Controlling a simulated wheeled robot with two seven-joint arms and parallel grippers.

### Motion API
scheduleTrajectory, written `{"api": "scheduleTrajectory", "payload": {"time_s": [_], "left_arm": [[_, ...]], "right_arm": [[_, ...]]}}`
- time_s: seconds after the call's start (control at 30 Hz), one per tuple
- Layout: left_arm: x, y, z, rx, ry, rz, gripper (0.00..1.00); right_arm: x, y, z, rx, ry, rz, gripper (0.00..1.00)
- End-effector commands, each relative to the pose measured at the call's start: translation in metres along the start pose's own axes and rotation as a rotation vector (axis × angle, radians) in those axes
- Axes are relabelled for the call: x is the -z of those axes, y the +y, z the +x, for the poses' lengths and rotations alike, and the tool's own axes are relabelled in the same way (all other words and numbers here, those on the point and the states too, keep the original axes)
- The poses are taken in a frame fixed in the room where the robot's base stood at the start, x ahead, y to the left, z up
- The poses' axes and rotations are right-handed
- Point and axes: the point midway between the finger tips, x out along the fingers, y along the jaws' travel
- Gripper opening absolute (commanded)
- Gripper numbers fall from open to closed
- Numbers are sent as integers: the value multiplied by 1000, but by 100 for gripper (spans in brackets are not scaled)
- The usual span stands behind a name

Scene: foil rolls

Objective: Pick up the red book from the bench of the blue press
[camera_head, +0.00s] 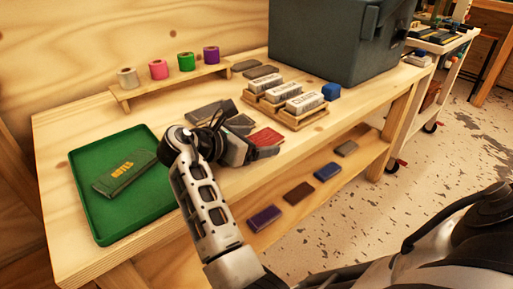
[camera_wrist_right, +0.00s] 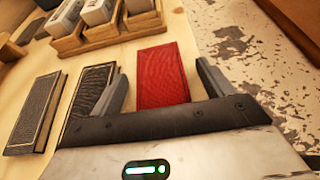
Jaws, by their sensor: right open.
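The red book (camera_head: 265,138) lies flat on the wooden bench (camera_head: 62,140), in front of a wooden rack of white blocks. In the right wrist view the red book (camera_wrist_right: 162,75) shows between the two fingers, its near end hidden by the gripper. My right gripper (camera_head: 260,146) is open and empty, low at the near side of the book; whether it touches the book cannot be told. In the right wrist view its fingers (camera_wrist_right: 161,84) stand apart on either side of the book. The large blue-grey press (camera_head: 325,48) stands at the back right of the bench. My left gripper is not in view.
Dark books (camera_wrist_right: 90,98) lie left of the red one. The wooden rack (camera_head: 290,118) is just behind. A green tray (camera_head: 150,215) with a green book is at left. Foil rolls (camera_head: 158,69) stand on a raised shelf. Several books lie on the lower shelf (camera_head: 285,212).

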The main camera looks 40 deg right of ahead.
Motion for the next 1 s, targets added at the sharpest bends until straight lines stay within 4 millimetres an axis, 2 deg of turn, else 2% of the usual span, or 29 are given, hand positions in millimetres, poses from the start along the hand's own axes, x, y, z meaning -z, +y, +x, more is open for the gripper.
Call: {"api": "scheduleTrajectory", "payload": {"time_s": [0.2,0.23,0.4,0.73,0.87,1.0], "left_arm": [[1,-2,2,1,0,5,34],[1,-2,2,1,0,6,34],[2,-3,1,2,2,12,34],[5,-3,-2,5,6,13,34],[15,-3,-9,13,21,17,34],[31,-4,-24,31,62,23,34]], "right_arm": [[-1,0,2,-2,0,1,80],[-1,0,2,-2,0,1,74],[-1,0,2,-2,1,1,30],[-6,0,0,-2,0,3,30],[-26,1,-8,-3,0,6,30],[-53,1,-20,-3,0,6,30]]}}
